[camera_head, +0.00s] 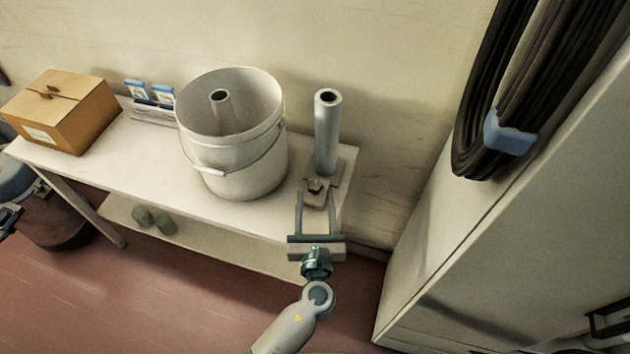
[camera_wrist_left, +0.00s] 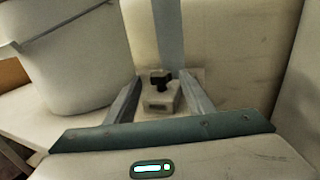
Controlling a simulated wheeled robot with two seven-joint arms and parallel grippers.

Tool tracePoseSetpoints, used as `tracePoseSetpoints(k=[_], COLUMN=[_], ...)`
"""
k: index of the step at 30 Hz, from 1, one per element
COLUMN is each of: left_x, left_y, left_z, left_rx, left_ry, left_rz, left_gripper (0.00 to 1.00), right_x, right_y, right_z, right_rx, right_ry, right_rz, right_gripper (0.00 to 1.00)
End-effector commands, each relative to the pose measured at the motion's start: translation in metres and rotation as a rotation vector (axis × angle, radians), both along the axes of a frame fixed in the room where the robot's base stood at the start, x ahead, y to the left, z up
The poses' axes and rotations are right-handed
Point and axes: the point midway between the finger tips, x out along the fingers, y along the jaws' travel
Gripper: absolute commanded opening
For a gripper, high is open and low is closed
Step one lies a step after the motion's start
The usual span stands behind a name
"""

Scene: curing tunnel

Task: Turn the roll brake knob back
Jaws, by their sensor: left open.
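The roll brake knob (camera_head: 315,185) is a small dark knob on a pale block in front of an upright roll (camera_head: 326,135) at the right end of the table. In the left wrist view the knob (camera_wrist_left: 160,77) stands on its block (camera_wrist_left: 161,98), with the blue-grey roll (camera_wrist_left: 169,35) behind it. My left gripper (camera_head: 316,205) is open and empty, its fingers pointing at the knob from the front. In the left wrist view the fingers (camera_wrist_left: 160,92) stand on either side of the block, apart from the knob as far as I can tell. My right gripper is not in view.
A large white bucket (camera_head: 235,165) with a tube inside stands left of the roll. A cardboard box (camera_head: 62,110) sits at the left end of the table (camera_head: 150,170). A pale cabinet (camera_head: 500,210) and hanging black cables (camera_head: 520,80) are on the right.

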Motion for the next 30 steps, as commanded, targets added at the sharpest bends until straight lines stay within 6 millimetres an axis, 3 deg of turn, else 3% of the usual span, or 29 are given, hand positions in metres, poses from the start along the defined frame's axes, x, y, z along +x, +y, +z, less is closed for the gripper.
tracePoseSetpoints(k=[3, 9, 23, 28, 30], left_x=[0.021, 0.043, 0.052, 0.052, 0.052], left_y=[0.000, 0.000, 0.000, 0.000, 0.000], left_z=[0.002, 0.001, 0.000, 0.000, 0.000], left_rx=[0.002, 0.002, 0.001, 0.001, 0.001], left_ry=[-0.001, 0.000, 0.000, 0.000, 0.000], left_rz=[0.000, 0.001, 0.000, 0.000, 0.000], left_gripper=[0.48, 0.48, 0.48, 0.10, 0.07], right_x=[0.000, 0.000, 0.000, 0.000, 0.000], right_y=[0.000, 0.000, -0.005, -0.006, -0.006], right_z=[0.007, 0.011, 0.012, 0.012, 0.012], right_rx=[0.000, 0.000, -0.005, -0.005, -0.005], right_ry=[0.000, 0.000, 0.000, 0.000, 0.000], right_rz=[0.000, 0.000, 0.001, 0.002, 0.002], right_gripper=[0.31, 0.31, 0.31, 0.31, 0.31])
